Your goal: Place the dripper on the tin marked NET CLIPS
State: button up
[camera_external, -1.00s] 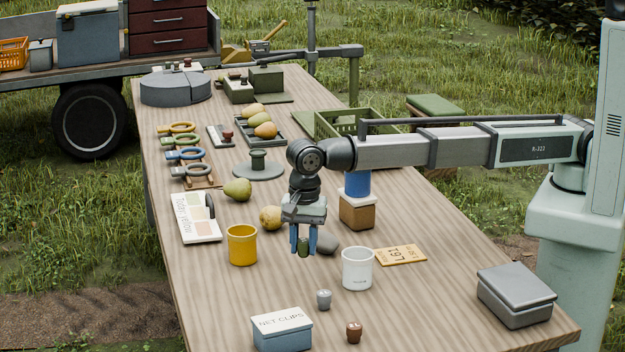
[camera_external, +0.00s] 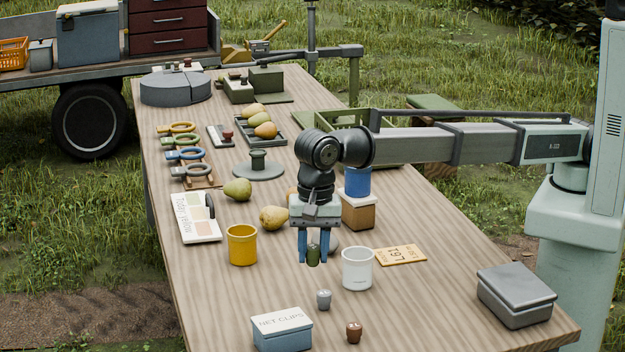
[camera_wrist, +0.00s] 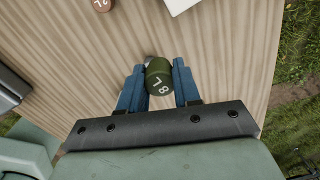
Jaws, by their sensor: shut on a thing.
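My gripper (camera_external: 314,254) is shut on a small dark green dripper (camera_external: 313,256) and holds it above the table, just left of the white mug. The tin marked NET CLIPS (camera_external: 282,330), blue-grey with a white lid, stands at the front of the table, in front of my gripper. Nothing lies on its lid. A corner of a white surface, apparently its lid (camera_wrist: 182,4), shows at the top of the wrist view.
A white mug (camera_external: 357,268) stands close right of my gripper, a yellow mug (camera_external: 242,245) to the left. A grey dripper (camera_external: 324,299) and a brown dripper (camera_external: 354,332) stand near the tin. A grey box (camera_external: 516,295) is at right. Pears (camera_external: 237,190) lie behind.

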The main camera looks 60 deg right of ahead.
notch_tip(320, 180, up, 2)
send_over(282, 319)
jog(key=s+d, duration=0.1)
jog(key=d, duration=0.2)
jog(key=shift+w+a+m, duration=0.5)
jog(key=shift+a+m, duration=0.95)
jog(key=shift+m, duration=0.05)
jog(key=shift+f, duration=4.5)
jog(key=shift+f, duration=0.15)
jog(key=o, duration=1)
notch_tip(282, 319, up, 12)
jog(key=shift+r, duration=0.2)
